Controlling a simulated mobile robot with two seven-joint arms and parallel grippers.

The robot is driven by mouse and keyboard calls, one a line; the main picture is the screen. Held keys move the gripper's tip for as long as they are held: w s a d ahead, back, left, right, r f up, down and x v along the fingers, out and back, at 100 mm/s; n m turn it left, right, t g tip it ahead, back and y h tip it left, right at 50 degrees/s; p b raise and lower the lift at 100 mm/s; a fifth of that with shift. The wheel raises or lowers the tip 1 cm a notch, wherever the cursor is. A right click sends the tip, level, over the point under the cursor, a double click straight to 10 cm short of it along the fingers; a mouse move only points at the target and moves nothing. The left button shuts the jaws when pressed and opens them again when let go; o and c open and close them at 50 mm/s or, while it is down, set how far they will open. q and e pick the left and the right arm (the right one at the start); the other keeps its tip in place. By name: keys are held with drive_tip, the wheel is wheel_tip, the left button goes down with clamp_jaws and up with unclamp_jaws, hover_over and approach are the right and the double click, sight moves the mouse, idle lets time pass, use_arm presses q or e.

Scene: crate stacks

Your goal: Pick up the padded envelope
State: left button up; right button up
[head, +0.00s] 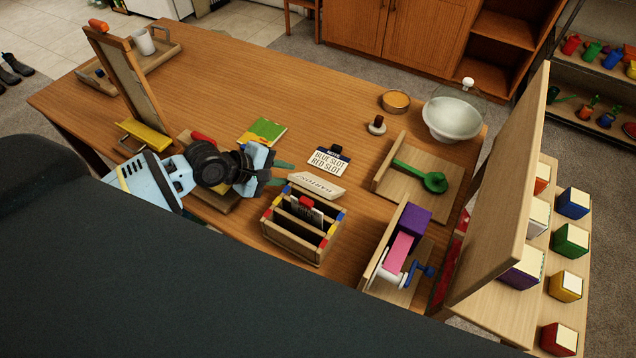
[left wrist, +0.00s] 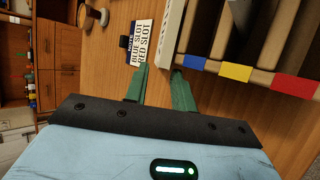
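I cannot surely pick out the padded envelope. A cream piece with dark lettering (head: 316,187) stands or leans just behind the wooden slotted organizer (head: 290,244); it also shows in the left wrist view (left wrist: 169,38), beside the organizer (left wrist: 215,68). The organizer has blue, yellow and red marks and holds something dark with a red top (head: 306,203). My left gripper (head: 282,174) is open and empty, just left of the cream piece. In the left wrist view its green fingertips (left wrist: 160,76) stand apart, with bare table between them. My right gripper is not in view.
A note card (head: 328,160) reads "BLUE SLOT RED SLOT". A green-yellow booklet (head: 262,132) lies farther back. A tray with a green scoop (head: 420,174) and a wooden holder with a purple block (head: 408,222) stand to the right. The table's back middle (head: 290,85) is clear.

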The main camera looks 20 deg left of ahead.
sight(296, 175)
use_arm(q)
drive_tip(key=x, duration=0.4)
drive_tip(key=shift+w+d+f+b, duration=0.1)
drive_tip(key=shift+d+f+b, duration=0.1)
drive_tip(key=shift+b, duration=0.1)
clamp_jaws()
drive_tip(key=shift+r, duration=0.1)
